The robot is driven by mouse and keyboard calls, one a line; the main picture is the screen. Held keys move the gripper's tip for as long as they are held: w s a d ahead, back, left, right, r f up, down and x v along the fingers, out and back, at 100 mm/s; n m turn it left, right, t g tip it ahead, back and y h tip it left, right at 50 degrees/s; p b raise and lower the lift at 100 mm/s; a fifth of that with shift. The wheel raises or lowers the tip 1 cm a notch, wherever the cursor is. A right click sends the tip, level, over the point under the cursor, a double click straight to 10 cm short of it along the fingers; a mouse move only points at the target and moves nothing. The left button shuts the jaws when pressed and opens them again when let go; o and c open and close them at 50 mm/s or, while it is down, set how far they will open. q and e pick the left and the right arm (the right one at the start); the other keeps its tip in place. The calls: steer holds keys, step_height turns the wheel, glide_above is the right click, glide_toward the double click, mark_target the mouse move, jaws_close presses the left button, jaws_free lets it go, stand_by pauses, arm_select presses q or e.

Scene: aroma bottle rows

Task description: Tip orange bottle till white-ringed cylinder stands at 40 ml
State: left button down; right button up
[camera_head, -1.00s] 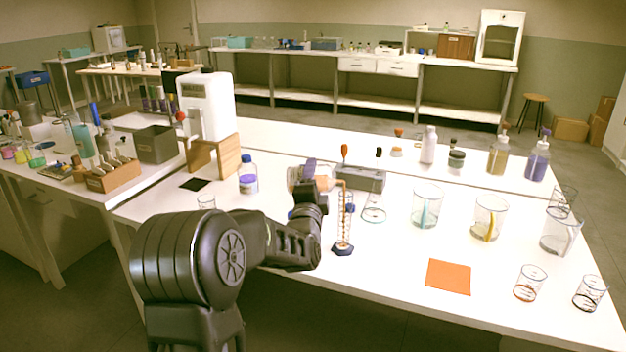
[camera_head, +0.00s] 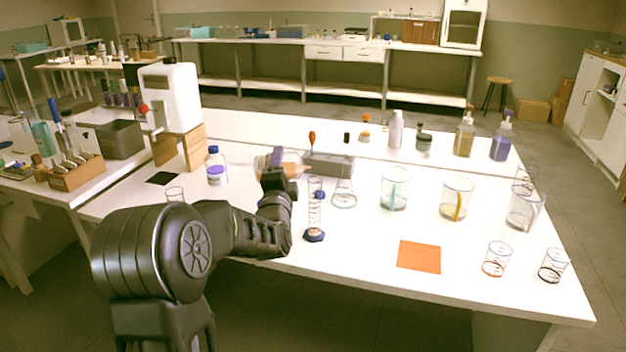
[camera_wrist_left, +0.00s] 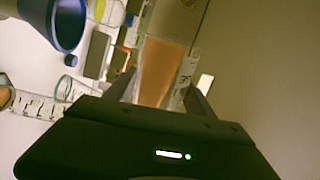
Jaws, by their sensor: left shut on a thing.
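My left gripper (camera_head: 279,176) is shut on the orange bottle (camera_head: 292,170), which lies tipped with its narrow end pointing right. In the left wrist view the bottle (camera_wrist_left: 160,72) shows orange liquid between the jaws. The graduated cylinder (camera_head: 315,210) stands upright on a blue base, just right of and below the bottle's tip. It has a blue part near its upper half; I cannot make out a white ring or read its level. No stream shows between tip and cylinder now. My right gripper is not in view.
A blue-capped bottle (camera_head: 216,172) is to the left. An orange mat (camera_head: 418,257) lies at the front.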

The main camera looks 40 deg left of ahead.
arm_select(q)
steer(key=shift+m, duration=0.4)
stand_by(1.1)
stand_by(0.5)
steer(key=shift+f, duration=0.1)
steer(key=shift+f+n+b, duration=0.35)
steer(key=shift+n+b, duration=0.35)
steer(key=shift+b, duration=0.15)
steer(key=shift+s+a+f+n+b, duration=0.15)
steer(key=shift+n+b, duration=0.3)
steer(key=shift+n, duration=0.25)
steer(key=shift+r+n, duration=0.2)
steer(key=shift+n, duration=0.1)
